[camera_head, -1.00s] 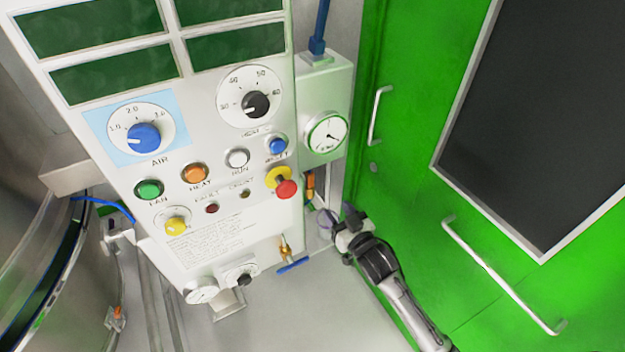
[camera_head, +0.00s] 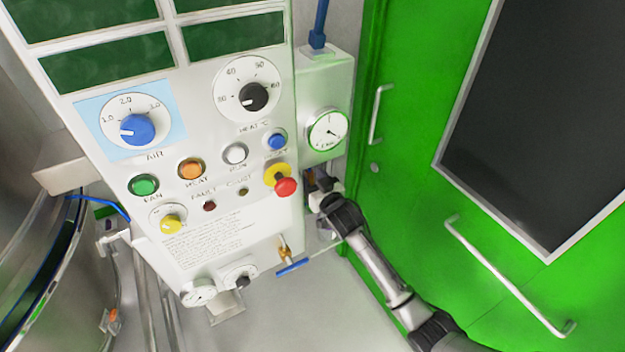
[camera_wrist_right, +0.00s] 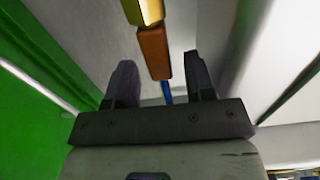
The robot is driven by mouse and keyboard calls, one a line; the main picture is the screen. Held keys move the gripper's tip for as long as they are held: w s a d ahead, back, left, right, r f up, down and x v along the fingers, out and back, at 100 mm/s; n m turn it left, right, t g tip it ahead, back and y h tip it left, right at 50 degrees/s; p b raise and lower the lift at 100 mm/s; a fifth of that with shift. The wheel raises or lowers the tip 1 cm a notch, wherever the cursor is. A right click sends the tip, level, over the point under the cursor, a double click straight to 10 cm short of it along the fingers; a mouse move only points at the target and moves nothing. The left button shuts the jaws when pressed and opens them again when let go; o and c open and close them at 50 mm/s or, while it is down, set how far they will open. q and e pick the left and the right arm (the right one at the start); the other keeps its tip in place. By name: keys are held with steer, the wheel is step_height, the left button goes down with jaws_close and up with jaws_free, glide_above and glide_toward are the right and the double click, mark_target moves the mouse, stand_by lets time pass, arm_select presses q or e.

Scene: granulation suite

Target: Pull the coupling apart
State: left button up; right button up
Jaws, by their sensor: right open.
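The coupling shows in the right wrist view as an orange block (camera_wrist_right: 154,53) with a yellow part (camera_wrist_right: 142,12) above it. A thin blue piece (camera_wrist_right: 167,93) shows below the orange block. My right gripper (camera_wrist_right: 158,66) is open, its two dark fingers to either side of the orange block's line. I cannot tell whether the block lies fully between the fingers; nothing is gripped. In the head view my right gripper (camera_head: 318,188) is at the panel's right side, below the round gauge, and largely hides the coupling. My left gripper is not in view.
The white control panel (camera_head: 215,225) with knobs and buttons stands left of my right gripper. A red stop button (camera_head: 286,187) and a brass valve with blue handle (camera_head: 292,266) are close by. A gauge box (camera_head: 327,131) is above. A green door (camera_head: 420,150) stands to the right.

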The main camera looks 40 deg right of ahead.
steer(key=shift+w, duration=0.2)
steer(key=shift+c, duration=0.2)
jaws_close()
stand_by(0.4)
